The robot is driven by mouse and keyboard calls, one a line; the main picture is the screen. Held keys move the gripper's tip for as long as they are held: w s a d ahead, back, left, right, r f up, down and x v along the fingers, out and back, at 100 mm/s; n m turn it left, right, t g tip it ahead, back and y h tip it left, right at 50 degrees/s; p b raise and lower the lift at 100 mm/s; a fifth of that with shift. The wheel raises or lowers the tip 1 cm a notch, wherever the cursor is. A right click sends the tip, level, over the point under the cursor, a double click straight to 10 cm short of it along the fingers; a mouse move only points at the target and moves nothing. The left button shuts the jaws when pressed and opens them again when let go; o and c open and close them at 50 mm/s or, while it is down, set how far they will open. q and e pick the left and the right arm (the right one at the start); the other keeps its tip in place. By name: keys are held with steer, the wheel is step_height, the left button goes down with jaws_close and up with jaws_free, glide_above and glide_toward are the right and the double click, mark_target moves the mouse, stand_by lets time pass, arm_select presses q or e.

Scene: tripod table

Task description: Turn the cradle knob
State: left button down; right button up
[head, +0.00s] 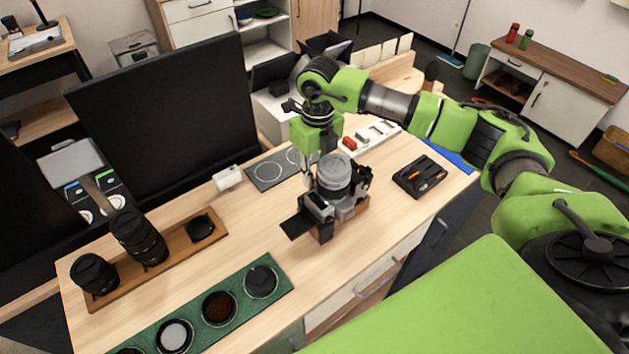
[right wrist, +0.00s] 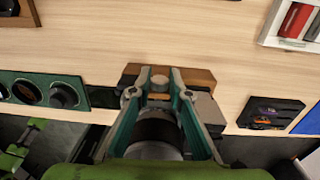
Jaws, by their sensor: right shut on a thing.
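A silver and black camera (head: 343,203) with its lens (head: 335,172) pointing up rests in a wooden cradle (head: 362,207) near the table's front edge. In the right wrist view the wooden cradle (right wrist: 198,77) lies across the fingertips, with the dark lens (right wrist: 157,132) between the fingers. My right gripper (head: 308,181) reaches down at the far side of the camera. In the right wrist view its fingertips (right wrist: 160,84) are shut on a small grey round knob (right wrist: 159,76) at the cradle. The knob is hidden in the head view. My left gripper is not in view.
A wooden tray (head: 178,258) with lenses and a green mat (head: 243,297) with round filters lie to the left. A dark tray (head: 420,177) lies to the right. A white block (head: 227,178) and a grey mat (head: 268,173) are behind. Bare wood lies between.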

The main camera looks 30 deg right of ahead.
steer(key=y+b, duration=0.1)
steer(key=y, duration=0.1)
steer(key=shift+d+f+y+b, duration=0.2)
steer(key=shift+d+y+b, duration=0.05)
steer(key=shift+y+b, duration=0.1)
steer(key=shift+r+g+y, duration=0.1)
steer(key=shift+g+y, duration=0.2)
steer(key=shift+y, duration=0.15)
steer(key=shift+b, duration=0.35)
steer(key=shift+d+f+y+b, duration=0.15)
steer(key=shift+f+y+b, duration=0.05)
steer(key=shift+y+b, duration=0.3)
steer(key=shift+r+y+b, duration=0.15)
steer(key=shift+y+b, duration=0.25)
steer(key=shift+y, duration=0.3)
steer(key=o, duration=0.8)
